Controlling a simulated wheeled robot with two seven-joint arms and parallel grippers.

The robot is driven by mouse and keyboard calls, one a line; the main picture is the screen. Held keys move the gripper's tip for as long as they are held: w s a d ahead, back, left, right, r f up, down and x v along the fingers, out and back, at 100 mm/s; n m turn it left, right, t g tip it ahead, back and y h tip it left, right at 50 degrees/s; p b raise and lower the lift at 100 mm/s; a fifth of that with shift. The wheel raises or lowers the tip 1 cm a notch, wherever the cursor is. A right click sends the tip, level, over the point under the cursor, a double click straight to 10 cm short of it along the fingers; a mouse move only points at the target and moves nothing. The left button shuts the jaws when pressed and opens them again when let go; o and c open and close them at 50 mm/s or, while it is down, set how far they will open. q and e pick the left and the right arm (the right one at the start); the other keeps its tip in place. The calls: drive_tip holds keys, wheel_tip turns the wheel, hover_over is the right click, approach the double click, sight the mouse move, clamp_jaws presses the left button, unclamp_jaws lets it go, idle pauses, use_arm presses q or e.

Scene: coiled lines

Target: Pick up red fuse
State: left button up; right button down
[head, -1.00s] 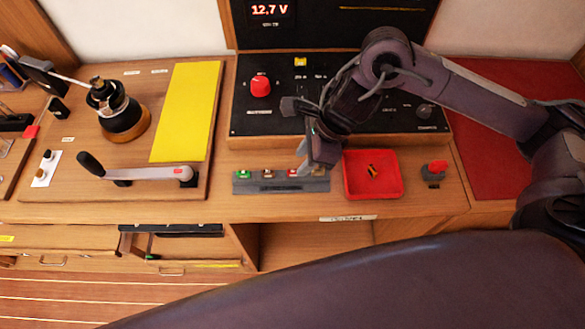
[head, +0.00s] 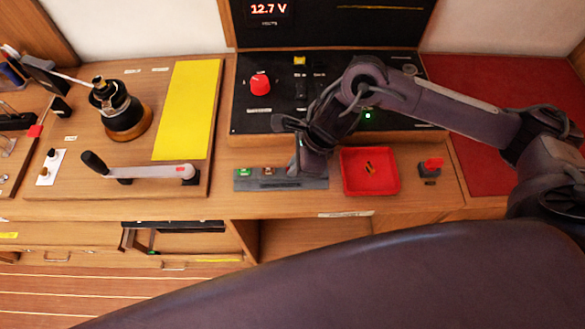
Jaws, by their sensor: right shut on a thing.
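The grey fuse holder (head: 262,185) lies on the wooden counter in the head view. A green fuse (head: 244,172) and a brownish fuse (head: 268,171) stand at its left end. My right gripper (head: 293,170) points down at the right part of the holder, where the red fuse stands in the earlier view. It is shut on the red fuse, which its fingers hide. Whether the fuse is still seated in the holder cannot be seen. The rightmost slot is also covered by the gripper. My left gripper is not in view.
A red tray (head: 371,191) with a small dark and yellow item is close to the right of the gripper. A red-topped switch (head: 430,170) stands further right. A black panel (head: 300,65) with a red knob rises behind. A crank handle (head: 140,170) lies left.

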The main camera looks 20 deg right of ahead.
drive_tip(key=shift+r, duration=0.15)
wheel_tip(320, 180, up, 7)
drive_tip(key=shift+w+r+b, duration=0.1)
drive_tip(key=shift+w+b, duration=0.05)
drive_tip(key=shift+b, duration=0.25)
wheel_tip(320, 180, up, 13)
drive_tip(key=p, duration=0.1)
drive_tip(key=shift+f+p, duration=0.2)
drive_tip(key=shift+p, duration=0.2)
drive_tip(key=shift+d, duration=0.1)
